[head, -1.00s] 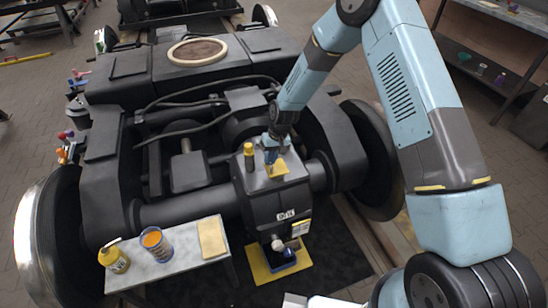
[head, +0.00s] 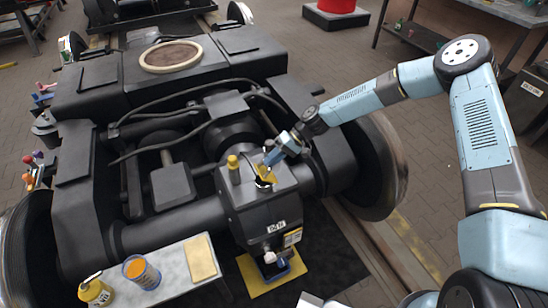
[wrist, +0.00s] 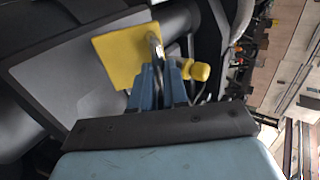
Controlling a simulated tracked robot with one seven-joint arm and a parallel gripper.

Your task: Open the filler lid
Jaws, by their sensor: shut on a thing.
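The filler lid (head: 266,174) is a yellow plate on top of the dark gearbox (head: 262,208). It stands tilted up, with a pale rim showing just below it. In the wrist view the lid (wrist: 127,55) is a yellow square with a metal handle (wrist: 155,42) at its right edge. My gripper (head: 270,161) comes in from the upper right, and its blue fingers (wrist: 159,78) are shut on the lid's handle. The fingers hide part of the handle and the lid's hinge side is unclear.
A yellow-capped post (head: 233,165) stands on the gearbox close left of the lid. A small bench (head: 172,272) at front left holds a yellow bottle (head: 96,292), an orange-filled jar (head: 141,272) and a yellow cloth (head: 201,258). Black hoses (head: 165,120) cross behind.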

